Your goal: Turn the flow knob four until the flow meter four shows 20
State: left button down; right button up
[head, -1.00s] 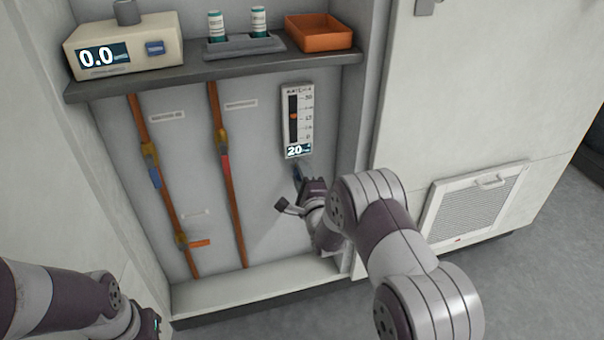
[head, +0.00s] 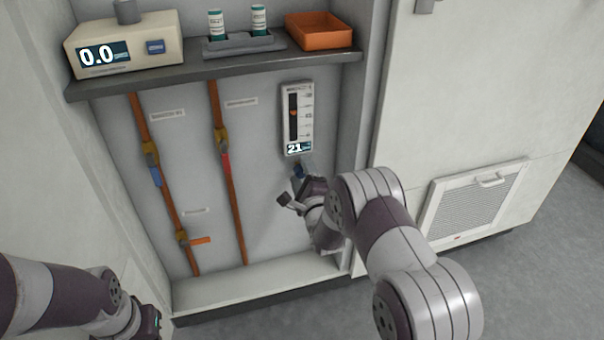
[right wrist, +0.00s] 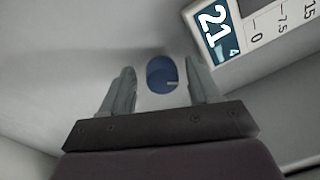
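The blue flow knob (right wrist: 161,74) is on the wall just below the meter. My right gripper (right wrist: 160,80) is open in front of the knob, with one finger on each side and gaps to both. My left arm is at the lower left; its gripper's fingers are not in view.
A shelf (head: 220,66) above holds a white device (head: 125,45) reading 0.0, a rack with two vials and an orange tray (head: 319,33). Two orange pipes with valves run down the wall to the left. A white cabinet stands to the right.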

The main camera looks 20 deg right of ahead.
jog(key=shift+r, duration=0.1)
jog(key=shift+s+r, duration=0.1)
jog(key=shift+s, duration=0.25)
jog(key=s+p, duration=0.4)
jog(key=s, duration=0.8)
jog(key=shift+f, duration=0.4)
